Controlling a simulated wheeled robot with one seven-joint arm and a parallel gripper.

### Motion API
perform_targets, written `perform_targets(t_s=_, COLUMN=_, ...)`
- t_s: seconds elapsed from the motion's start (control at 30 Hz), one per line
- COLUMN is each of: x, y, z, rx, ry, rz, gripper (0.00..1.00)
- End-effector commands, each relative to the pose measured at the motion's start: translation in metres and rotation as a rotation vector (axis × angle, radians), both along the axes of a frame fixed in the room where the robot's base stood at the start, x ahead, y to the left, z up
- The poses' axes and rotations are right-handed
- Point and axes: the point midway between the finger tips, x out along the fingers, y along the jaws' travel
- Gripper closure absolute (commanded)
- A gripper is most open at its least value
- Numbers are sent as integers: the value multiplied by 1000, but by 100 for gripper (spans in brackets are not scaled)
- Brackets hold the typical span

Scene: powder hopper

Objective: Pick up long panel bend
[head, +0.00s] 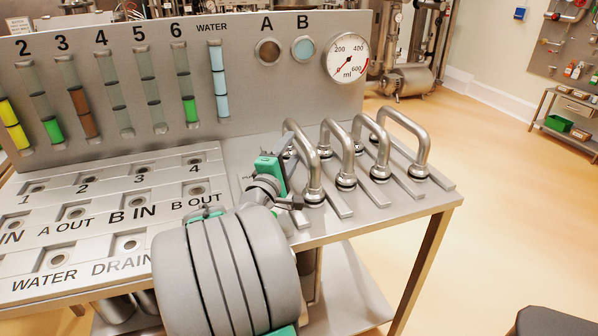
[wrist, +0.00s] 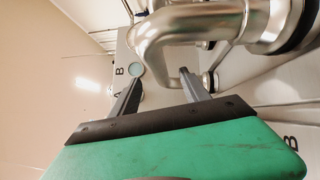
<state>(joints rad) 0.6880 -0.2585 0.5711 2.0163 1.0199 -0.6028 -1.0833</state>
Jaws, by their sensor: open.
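Several U-shaped steel panel bends stand in a row at the right of the metal table. They are the leftmost bend (head: 304,150), two middle bends (head: 347,153) (head: 381,148) and the rightmost bend (head: 408,127). They look alike, and I cannot tell surely which is the long one. My gripper (head: 286,158) is by the leftmost bend, its fingertips hard to make out in the head view. In the wrist view my gripper (wrist: 160,78) is open, with two grey fingers apart. A large curved steel bend (wrist: 190,25) fills the upper part, close to the fingertips; contact is unclear.
A port panel (head: 120,212) with labelled holes covers the table's left side. An upright panel with coloured tubes and a round gauge (head: 347,58) stands behind. Open floor (head: 500,190) lies to the right. A shelf with a green bin (head: 559,125) is far right.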

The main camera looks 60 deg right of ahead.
Motion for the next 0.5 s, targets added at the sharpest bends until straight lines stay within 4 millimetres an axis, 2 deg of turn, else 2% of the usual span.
perform_targets(t_s=0.1, x=-1, y=-16, z=7, rx=-15, ry=14, rz=-8, gripper=46)
perform_targets(t_s=0.27, x=5, y=-38, z=8, rx=-13, ry=10, rz=-5, gripper=46)
perform_targets(t_s=0.4, x=11, y=-63, z=9, rx=-11, ry=9, rz=-5, gripper=46)
perform_targets(t_s=0.5, x=13, y=-74, z=10, rx=-11, ry=9, rz=-3, gripper=46)
